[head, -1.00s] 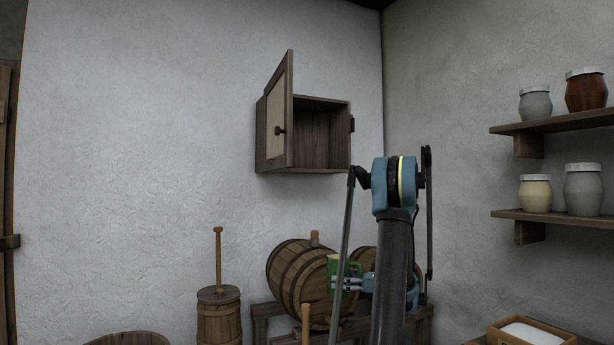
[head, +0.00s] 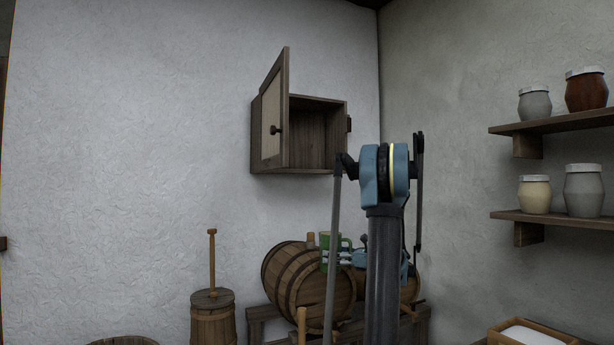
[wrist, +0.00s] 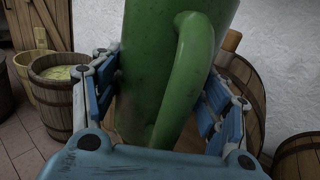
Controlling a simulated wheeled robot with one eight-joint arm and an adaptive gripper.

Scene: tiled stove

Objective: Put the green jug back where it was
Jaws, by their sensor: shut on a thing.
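The green jug (head: 331,241) is in front of the barrels in the head view, partly hidden by my arm. In the wrist view the jug (wrist: 150,75) fills the middle, with its handle facing the camera. My gripper (head: 335,259) is shut around the jug, one blue finger pad on each side of it in the wrist view (wrist: 160,100). An open wooden wall cabinet (head: 318,135) hangs above, its door swung out to the left. The part of the cabinet's inside that shows is empty.
Barrels (head: 300,285) lie on a wooden stand (head: 257,313) below the cabinet. A churn (head: 212,318) stands to the left. Shelves with jars (head: 560,216) are on the right wall. A wooden tub (wrist: 58,85) shows in the wrist view. The wall left of the cabinet is bare.

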